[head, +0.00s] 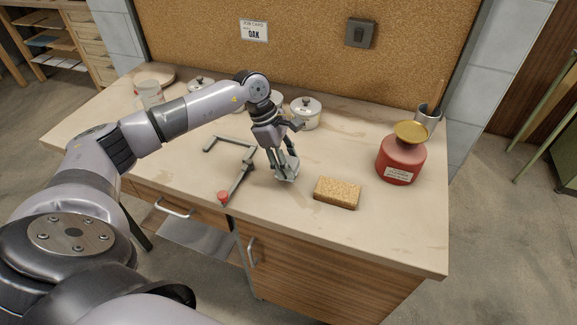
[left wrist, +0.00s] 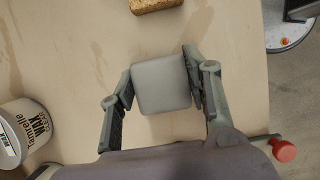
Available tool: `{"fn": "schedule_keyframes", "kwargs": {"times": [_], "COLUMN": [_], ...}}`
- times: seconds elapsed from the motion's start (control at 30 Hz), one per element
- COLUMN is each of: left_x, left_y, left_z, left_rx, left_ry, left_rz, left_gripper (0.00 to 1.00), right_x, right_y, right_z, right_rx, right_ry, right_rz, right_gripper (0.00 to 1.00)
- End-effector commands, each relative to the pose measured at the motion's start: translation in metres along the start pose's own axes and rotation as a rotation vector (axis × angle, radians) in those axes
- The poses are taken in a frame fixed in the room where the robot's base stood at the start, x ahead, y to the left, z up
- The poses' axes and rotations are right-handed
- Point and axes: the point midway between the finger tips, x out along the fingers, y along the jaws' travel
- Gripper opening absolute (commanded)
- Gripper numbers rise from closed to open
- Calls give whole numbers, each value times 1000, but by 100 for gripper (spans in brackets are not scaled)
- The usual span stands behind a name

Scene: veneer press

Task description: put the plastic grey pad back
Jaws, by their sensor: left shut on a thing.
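The grey pad (head: 286,168) is a small, smooth, rounded square block. It also shows in the left wrist view (left wrist: 161,84), between the two fingers. My left gripper (head: 281,165) is shut on the pad, low over the middle of the worktable (head: 385,225). The fingers hide part of the pad in the head view. I cannot tell whether its underside touches the table. My right gripper is not in view.
A cork block (head: 337,192) lies just right of the pad. A bar clamp (head: 240,172) with a red knob lies to its left. Behind stand white tins (head: 305,114). A red can (head: 401,160) stands at the right. The table's front right is clear.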

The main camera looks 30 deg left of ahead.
Motion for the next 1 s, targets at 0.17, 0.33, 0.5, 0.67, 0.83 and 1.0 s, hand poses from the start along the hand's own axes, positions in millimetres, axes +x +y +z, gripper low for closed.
{"fn": "schedule_keyframes", "kwargs": {"times": [0.17, 0.33, 0.5, 0.67, 0.83, 1.0], "left_x": [22, 24, 24, 23, 23, 20], "left_y": [-1, 0, -1, 0, 0, 0], "left_z": [-8, -9, -9, -9, -9, -9], "left_rx": [-1, 0, 0, 0, 0, 0], "left_ry": [-1, 0, 0, 0, 0, 0], "left_rz": [-3, -1, -2, -2, -1, 0], "left_gripper": [22, 22, 54, 65, 65, 65], "right_x": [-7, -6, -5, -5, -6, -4], "right_y": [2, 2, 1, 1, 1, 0], "right_z": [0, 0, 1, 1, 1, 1], "right_rx": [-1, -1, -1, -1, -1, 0], "right_ry": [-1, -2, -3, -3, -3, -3], "right_rz": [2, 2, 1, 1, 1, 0], "right_gripper": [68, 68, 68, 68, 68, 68]}}
